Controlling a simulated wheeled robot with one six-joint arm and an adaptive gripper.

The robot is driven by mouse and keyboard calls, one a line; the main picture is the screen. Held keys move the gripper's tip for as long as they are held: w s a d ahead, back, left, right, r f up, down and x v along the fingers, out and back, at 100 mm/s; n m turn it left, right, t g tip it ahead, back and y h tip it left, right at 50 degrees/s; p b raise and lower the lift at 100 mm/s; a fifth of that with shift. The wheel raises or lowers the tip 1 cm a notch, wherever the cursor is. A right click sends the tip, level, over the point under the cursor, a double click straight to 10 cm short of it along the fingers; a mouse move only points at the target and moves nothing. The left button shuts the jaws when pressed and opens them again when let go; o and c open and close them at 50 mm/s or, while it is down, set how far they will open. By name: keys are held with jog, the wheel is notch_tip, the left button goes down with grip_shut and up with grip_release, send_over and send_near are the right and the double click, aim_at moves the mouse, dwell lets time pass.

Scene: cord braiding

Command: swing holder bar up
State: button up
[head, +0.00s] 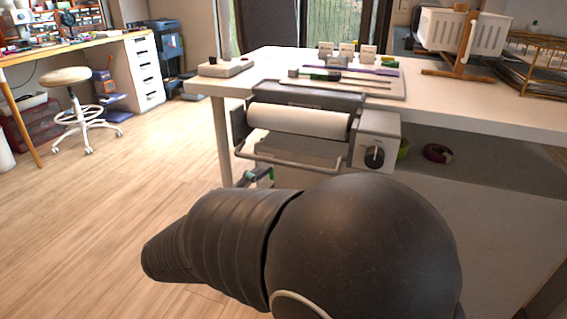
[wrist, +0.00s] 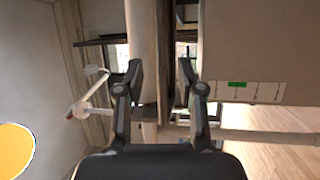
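The holder bar (head: 290,166) is a thin silver U-shaped rod in the head view. It hangs low in front of the white roll (head: 298,121), which sits in a grey holder at the table's edge. A box with a dark knob (head: 374,157) is at the roll's right end. In the wrist view my gripper (wrist: 161,78) is open, its two dark fingers apart with nothing clearly held. A pale upright cylinder (wrist: 142,35) shows beyond and between the fingers; I cannot tell which part it is.
The white table (head: 460,103) carries a tray with cords and tools, and a white basket (head: 461,30) on a wooden stand. Open floor lies left, with a stool (head: 70,76) farther back.

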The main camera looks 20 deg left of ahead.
aim_at(284, 163)
jog(key=x, duration=0.7)
jog(key=shift+s, duration=0.1)
jog(key=shift+c, duration=0.2)
grip_shut()
